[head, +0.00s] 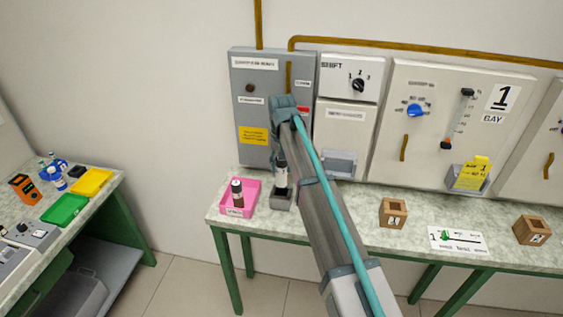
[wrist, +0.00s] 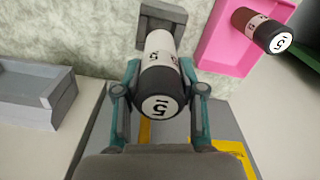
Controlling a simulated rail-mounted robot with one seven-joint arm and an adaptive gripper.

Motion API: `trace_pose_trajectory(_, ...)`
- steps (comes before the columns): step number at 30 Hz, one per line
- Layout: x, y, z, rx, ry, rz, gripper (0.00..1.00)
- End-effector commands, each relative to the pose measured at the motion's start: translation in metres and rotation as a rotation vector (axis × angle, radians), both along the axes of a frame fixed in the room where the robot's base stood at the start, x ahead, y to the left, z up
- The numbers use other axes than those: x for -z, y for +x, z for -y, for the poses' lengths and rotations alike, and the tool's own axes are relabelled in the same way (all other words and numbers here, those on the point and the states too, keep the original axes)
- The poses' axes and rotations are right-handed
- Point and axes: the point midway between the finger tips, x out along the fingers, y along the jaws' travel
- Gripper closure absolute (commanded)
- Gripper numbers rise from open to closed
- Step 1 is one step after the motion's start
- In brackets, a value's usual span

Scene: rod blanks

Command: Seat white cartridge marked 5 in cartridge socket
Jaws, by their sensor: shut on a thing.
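The white cartridge marked 5 (wrist: 160,75) has a black end cap with the number on it. It also shows in the head view (head: 281,179), upright, partly behind my arm. My gripper (wrist: 160,66) is shut on it, one teal finger on each side. The grey cartridge socket (head: 282,200) is on the bench directly below the cartridge. In the wrist view the socket (wrist: 150,40) is partly hidden behind the cartridge's far end. I cannot tell whether the lower end is inside the socket or just above it.
A pink tray (head: 251,207) left of the socket holds a brown cartridge (head: 237,192), also marked 5. A grey panel (head: 250,115) stands behind. Wooden blocks (head: 393,213) and a white card (head: 457,238) lie to the right. A grey open bin (wrist: 45,95) is nearby.

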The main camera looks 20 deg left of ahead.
Motion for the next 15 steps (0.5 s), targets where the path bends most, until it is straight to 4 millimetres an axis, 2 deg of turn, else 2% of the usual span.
trace_pose_trajectory(6, 0.018, 0.0, 0.0, 0.0, 0.0, 0.0, 1.0)
trace_pose_trajectory(15, 0.025, 0.0, 0.0, 0.0, 0.0, 0.001, 1.0)
